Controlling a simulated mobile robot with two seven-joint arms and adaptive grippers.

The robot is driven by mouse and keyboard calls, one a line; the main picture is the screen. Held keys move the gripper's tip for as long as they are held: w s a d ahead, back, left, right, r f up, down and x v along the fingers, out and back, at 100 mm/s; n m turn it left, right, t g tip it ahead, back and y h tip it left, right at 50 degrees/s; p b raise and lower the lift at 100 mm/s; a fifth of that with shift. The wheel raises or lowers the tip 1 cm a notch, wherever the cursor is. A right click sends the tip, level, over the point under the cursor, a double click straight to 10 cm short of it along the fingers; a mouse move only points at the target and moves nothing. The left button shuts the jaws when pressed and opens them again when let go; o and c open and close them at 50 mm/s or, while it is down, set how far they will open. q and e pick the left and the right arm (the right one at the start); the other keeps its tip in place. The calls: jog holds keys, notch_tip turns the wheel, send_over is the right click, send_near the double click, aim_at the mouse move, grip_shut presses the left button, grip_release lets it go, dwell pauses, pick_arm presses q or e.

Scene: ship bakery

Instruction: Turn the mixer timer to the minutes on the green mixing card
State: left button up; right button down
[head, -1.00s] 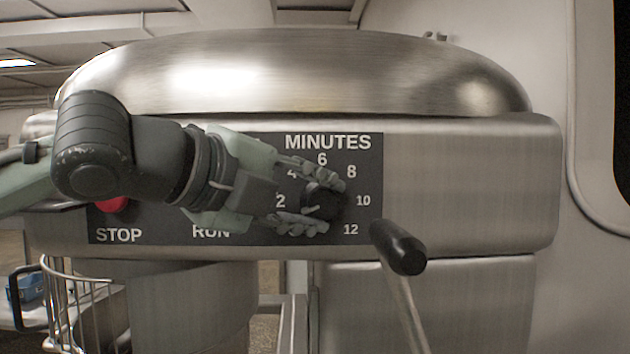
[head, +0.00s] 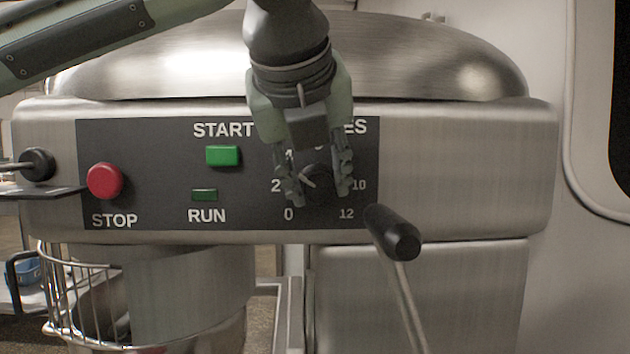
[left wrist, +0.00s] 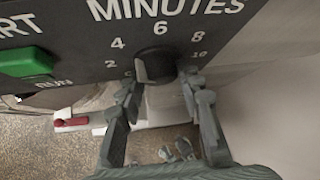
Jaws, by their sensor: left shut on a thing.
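The black timer knob (head: 319,186) sits on the mixer's dark control panel (head: 150,140), inside a ring of numbers under MINUTES. My left gripper (head: 318,192) reaches down from above and is shut on the knob, one finger on each side. In the head view the knob's pale mark points to the upper left, roughly between 2 and 4; the exact reading is unclear behind the fingers. The left wrist view shows the knob (left wrist: 157,67) between the fingertips below the 6. The green mixing card and my right gripper are not in view.
A black-handled lever (head: 393,232) juts out just right of and below the dial. The green START button (head: 222,155) and red STOP button (head: 105,181) are left of it. A wire guard (head: 75,300) is at the lower left.

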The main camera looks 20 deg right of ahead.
pick_arm(q)
jog(key=m+y, duration=0.1)
jog(key=t+y, duration=0.1)
jog(key=y, duration=0.1)
jog(key=m+y, duration=0.1)
jog(key=y, duration=0.1)
jog(key=shift+d+r+m+t, duration=0.2)
jog(key=shift+d+m+t, duration=0.1)
jog(key=shift+d+t, duration=0.1)
jog(key=m+t+y, duration=0.1)
jog(key=m+y, duration=0.1)
jog(key=y, duration=0.1)
jog(key=shift+d+f, duration=0.1)
jog(key=shift+t+y, duration=0.3)
jog(key=o, duration=1.1)
jog(key=shift+o, duration=0.3)
jog(key=shift+w+f, duration=0.1)
jog(key=shift+f, duration=0.1)
jog(key=v, duration=0.7)
jog(key=shift+s+d+r, duration=0.15)
jog(key=shift+s, duration=0.1)
